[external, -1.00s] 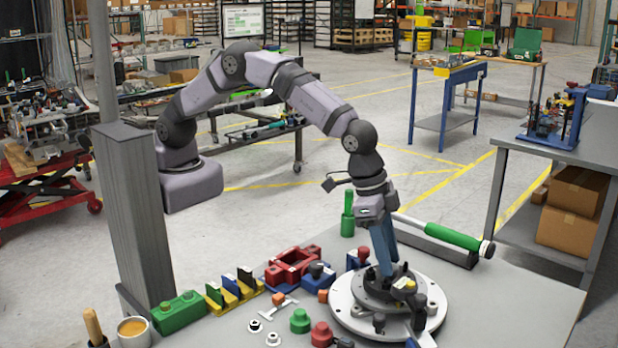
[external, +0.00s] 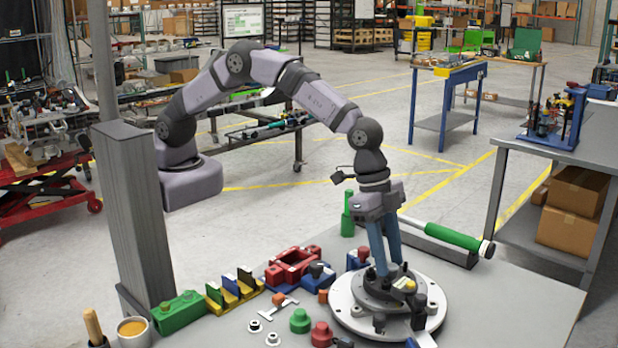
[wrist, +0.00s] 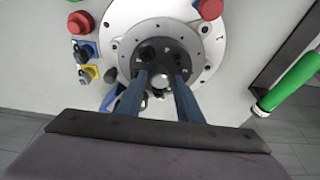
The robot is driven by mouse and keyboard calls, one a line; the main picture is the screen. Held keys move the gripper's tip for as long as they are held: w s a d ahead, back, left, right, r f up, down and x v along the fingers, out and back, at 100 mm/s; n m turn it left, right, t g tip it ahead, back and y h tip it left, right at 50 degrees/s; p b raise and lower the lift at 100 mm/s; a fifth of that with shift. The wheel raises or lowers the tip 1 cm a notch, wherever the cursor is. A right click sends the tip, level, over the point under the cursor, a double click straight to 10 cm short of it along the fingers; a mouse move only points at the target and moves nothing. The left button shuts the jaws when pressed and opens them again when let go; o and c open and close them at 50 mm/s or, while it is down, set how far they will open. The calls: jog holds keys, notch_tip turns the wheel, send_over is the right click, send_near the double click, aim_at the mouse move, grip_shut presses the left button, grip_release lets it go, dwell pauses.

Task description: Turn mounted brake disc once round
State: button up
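The mounted brake disc (external: 345,308) lies flat on the bench as a large light grey ring with a darker raised hub (external: 372,290) and dark studs. It also fills the upper middle of the wrist view (wrist: 213,48). My gripper (external: 388,272) points down over the hub, with its two blue fingers apart. In the wrist view my gripper (wrist: 161,78) has one fingertip by each of two dark studs, with a round light centre piece between them. I cannot tell whether the fingertips touch the studs.
A green-handled tool (external: 452,237) lies in a holder behind the disc. A green capped part (external: 300,321) and a red one (external: 321,334) stand at its left. A red fixture (external: 293,265) and yellow rack (external: 230,294) are further left. The bench's right front is clear.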

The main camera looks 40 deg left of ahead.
jog(key=shift+m+g+b, duration=0.3)
jog(key=shift+m+g, duration=0.2)
jog(key=shift+m, duration=1.1)
jog(key=shift+m, duration=0.9)
jog(key=shift+m+g+y, duration=0.3)
jog(key=shift+m+g, duration=0.2)
jog(key=shift+m, duration=0.4)
jog(key=m, duration=0.3)
jog(key=shift+g+y, duration=0.4)
jog(key=shift+f, duration=0.1)
